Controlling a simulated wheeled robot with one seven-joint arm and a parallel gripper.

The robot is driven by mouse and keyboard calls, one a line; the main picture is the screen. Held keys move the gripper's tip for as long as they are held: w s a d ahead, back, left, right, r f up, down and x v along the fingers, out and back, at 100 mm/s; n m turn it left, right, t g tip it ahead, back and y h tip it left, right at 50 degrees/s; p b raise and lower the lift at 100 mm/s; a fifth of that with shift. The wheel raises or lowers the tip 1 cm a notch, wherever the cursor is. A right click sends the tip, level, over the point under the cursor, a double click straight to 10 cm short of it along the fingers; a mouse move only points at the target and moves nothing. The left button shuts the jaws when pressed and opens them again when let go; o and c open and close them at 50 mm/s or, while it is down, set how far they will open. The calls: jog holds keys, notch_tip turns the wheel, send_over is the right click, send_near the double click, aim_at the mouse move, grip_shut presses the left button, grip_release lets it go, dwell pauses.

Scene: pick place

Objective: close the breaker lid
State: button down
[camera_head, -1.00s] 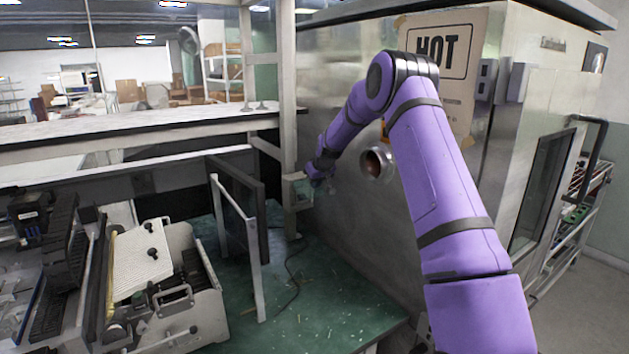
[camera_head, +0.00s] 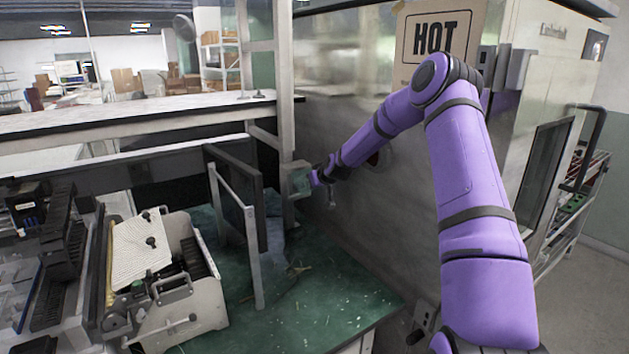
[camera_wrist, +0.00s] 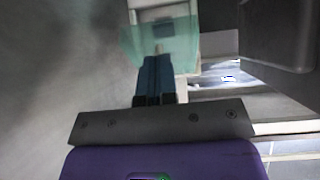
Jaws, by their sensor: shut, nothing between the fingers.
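The breaker box (camera_head: 290,168) is a small pale box on the upright post at the middle of the head view. Its clear greenish lid (camera_head: 299,182) faces my arm, and how far it stands open is hard to tell there. In the wrist view the lid (camera_wrist: 180,52) spreads across in front of the pale box (camera_wrist: 150,14). My gripper (camera_wrist: 157,60) is shut and empty, its dark fingers pointing at the lid. The fingertips overlap the lid's lower part; contact is unclear. In the head view my gripper (camera_head: 312,180) is small, just right of the box.
A large metal oven (camera_head: 345,110) with a HOT sign (camera_head: 437,38) stands close behind my arm. A dark panel in a frame (camera_head: 237,195) stands left of the post on the green bench top (camera_head: 330,295). A machine (camera_head: 190,280) occupies the bench's left.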

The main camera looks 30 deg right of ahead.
jog(key=w+f+t, duration=0.4)
jog(key=f, duration=0.5)
jog(key=shift+a, duration=0.15)
dwell(0.4)
jog(key=shift+w, duration=0.1)
dwell(0.5)
